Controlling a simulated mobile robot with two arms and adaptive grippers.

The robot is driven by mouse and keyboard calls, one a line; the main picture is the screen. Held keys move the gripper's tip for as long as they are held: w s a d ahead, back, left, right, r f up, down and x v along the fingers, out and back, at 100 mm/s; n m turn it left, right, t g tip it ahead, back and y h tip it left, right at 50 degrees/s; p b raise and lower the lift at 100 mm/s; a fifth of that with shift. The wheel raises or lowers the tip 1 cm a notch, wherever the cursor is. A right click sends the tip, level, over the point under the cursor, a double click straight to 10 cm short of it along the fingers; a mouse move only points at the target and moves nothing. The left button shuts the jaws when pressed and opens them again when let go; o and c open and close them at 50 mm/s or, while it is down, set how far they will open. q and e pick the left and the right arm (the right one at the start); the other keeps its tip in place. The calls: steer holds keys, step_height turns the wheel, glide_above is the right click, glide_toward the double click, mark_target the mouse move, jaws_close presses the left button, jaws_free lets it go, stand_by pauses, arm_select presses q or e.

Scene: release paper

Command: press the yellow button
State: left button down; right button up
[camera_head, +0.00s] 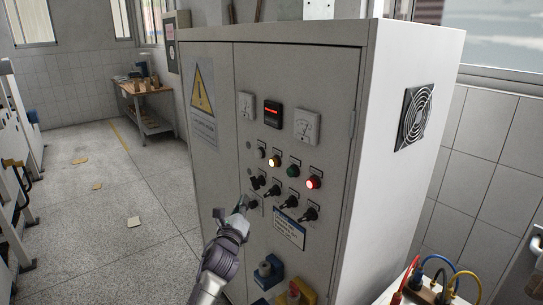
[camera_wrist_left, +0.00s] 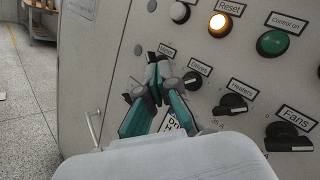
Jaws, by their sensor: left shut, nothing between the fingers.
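The yellow button (camera_head: 275,160), lit and labelled Reset, is in the upper row of round buttons on the grey cabinet (camera_head: 345,90). It also shows in the left wrist view (camera_wrist_left: 220,24), near the top. My right gripper is not in view.
A red lit button (camera_head: 313,182) ends the button row. Black rotary knobs (camera_head: 291,200) stick out below it. Lower down are a blue socket (camera_head: 268,270) and a yellow box (camera_head: 297,293). Coloured cables (camera_head: 435,280) are at bottom right. The floor left of the cabinet is mostly clear.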

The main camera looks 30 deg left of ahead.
mark_target(273, 163)
arm_select(q)
step_height(273, 163, up, 9)
steer(key=a+m+t+y, duration=0.1)
steer(key=shift+s+f+m+p, duration=0.2)
steer(key=shift+s+m+p, duration=0.15)
steer(key=shift+s+m, duration=0.1)
steer(key=w+d+b, duration=0.3)
steer(key=w+b, duration=0.1)
steer(key=w, duration=0.4)
steer(key=shift+w+b, duration=0.15)
steer(key=shift+b, duration=0.2)
steer(key=shift+d, duration=0.1)
stand_by(0.6)
steer(key=shift+w+d, duration=0.1)
steer(key=shift+w+b, duration=0.25)
steer(key=shift+b, duration=0.05)
